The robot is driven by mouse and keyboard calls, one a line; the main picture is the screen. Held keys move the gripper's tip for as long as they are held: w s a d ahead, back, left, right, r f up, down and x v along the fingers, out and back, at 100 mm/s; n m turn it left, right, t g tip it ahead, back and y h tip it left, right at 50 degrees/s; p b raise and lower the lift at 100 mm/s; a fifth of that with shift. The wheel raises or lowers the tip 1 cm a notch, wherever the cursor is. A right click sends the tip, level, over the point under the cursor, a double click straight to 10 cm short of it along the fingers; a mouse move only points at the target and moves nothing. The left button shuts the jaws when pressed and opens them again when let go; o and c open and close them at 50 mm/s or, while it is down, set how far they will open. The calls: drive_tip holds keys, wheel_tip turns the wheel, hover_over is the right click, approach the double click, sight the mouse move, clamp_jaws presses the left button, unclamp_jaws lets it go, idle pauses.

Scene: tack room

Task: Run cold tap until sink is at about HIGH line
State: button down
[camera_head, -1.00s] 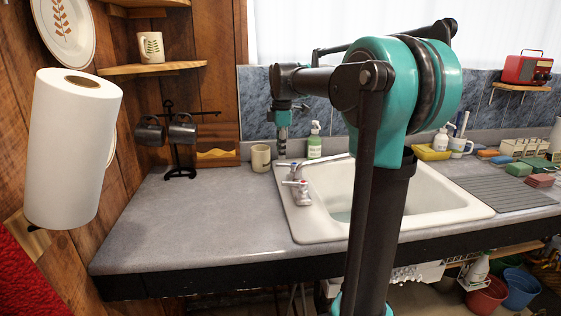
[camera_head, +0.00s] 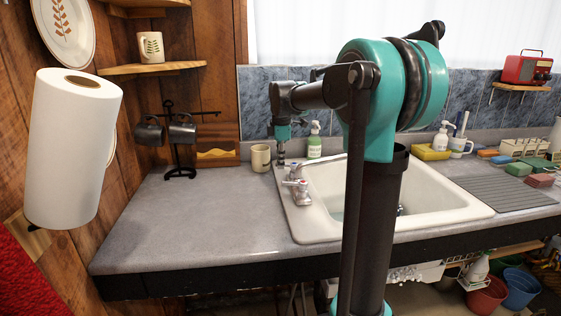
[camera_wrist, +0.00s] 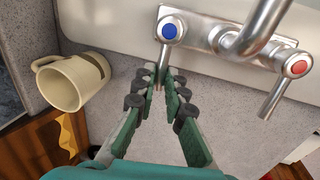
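The white sink (camera_head: 470,208) is set in the grey counter, partly hidden behind my arm. A little bluish water seems to show low in it; no HIGH line is readable. The chrome tap (camera_head: 296,184) stands at its left edge. In the wrist view the cold tap handle (camera_wrist: 171,28) has a blue cap and a lever pointing toward my gripper; the hot tap handle (camera_wrist: 298,66) has a red cap. My gripper (camera_wrist: 162,82) has a narrow gap between its fingertips, at the cold lever's end. Contact is unclear. In the head view my gripper (camera_head: 281,158) is above the counter beside the tap.
A beige mug (camera_head: 260,158) stands left of the tap, close to my gripper; it also shows in the wrist view (camera_wrist: 72,82). A green soap bottle (camera_head: 314,141) stands behind the sink. A mug rack (camera_head: 180,150) is further left. The left front counter is clear.

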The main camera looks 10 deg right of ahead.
idle(0.4)
drive_tip(key=shift+w+m+h, duration=0.3)
drive_tip(key=shift+w+m, duration=0.25)
drive_tip(key=shift+m, duration=0.65)
drive_tip(key=shift+w+d+m, duration=0.1)
drive_tip(key=shift+w+m, duration=0.2)
drive_tip(key=shift+m, duration=0.45)
drive_tip(key=shift+w+d+m, duration=0.1)
drive_tip(key=shift+w+m, duration=0.2)
drive_tip(key=shift+m, duration=0.45)
drive_tip(key=c, duration=1.6)
unclamp_jaws()
drive_tip(key=shift+r, duration=0.15)
drive_tip(key=r, duration=0.3)
drive_tip(key=s+r, duration=0.1)
drive_tip(key=r, duration=0.3)
drive_tip(key=s+a+r, duration=0.1)
drive_tip(key=r, duration=0.3)
drive_tip(key=shift+a+r, duration=0.1)
drive_tip(key=shift+r, duration=0.15)
